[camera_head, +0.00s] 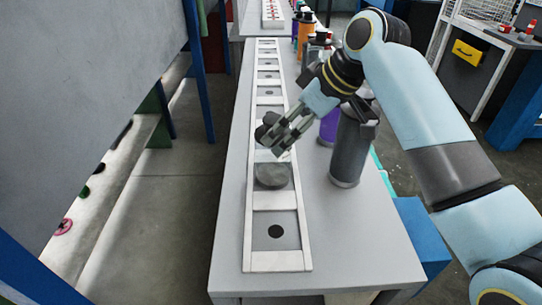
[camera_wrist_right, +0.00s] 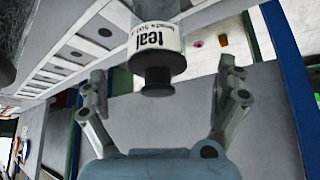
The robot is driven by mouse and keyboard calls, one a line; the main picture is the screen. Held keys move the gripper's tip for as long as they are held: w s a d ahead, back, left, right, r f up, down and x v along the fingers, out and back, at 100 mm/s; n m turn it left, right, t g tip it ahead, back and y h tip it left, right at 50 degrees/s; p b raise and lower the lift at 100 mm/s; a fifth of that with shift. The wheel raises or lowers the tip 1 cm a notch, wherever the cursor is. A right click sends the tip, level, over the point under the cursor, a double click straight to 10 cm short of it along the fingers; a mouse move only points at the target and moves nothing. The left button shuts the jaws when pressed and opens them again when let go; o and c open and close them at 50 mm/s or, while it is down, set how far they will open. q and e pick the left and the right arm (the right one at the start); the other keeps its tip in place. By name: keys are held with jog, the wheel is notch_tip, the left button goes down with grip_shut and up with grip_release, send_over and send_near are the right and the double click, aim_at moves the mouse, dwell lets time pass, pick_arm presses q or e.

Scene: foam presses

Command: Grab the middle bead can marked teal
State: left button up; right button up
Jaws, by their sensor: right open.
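The can marked teal (camera_wrist_right: 158,45) shows in the right wrist view, with a white label, black print and a dark cap at its lower end in the picture. Its upper part is cut off by the frame. My right gripper (camera_head: 270,141) is open over the rack, its fingers spread on either side of the can's cap with gaps on both sides. In the head view the fingers hide much of that spot, and I cannot clearly pick out the teal can there. My left gripper is not in view.
The light rack (camera_head: 262,262) runs along the grey table (camera_head: 228,250). A rounded grey piece (camera_head: 271,176) sits in it close to my right gripper. A dark grey can (camera_head: 352,145) and a purple can (camera_head: 328,127) stand right of it. A large grey panel (camera_head: 90,80) is at left.

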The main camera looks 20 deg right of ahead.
aim_at(281, 137)
jog(key=shift+x, duration=1.2)
jog(key=shift+w+a+f, duration=0.15)
jog(key=shift+w+f, duration=0.05)
jog(key=shift+f, duration=0.05)
jog(key=p+x, duration=0.1)
jog(key=x, duration=0.3)
jog(key=shift+w+f, duration=0.3)
jog(key=shift+f, duration=0.15)
jog(key=c, duration=1)
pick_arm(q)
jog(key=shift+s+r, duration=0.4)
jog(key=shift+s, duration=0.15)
pick_arm(e)
jog(key=c, duration=0.4)
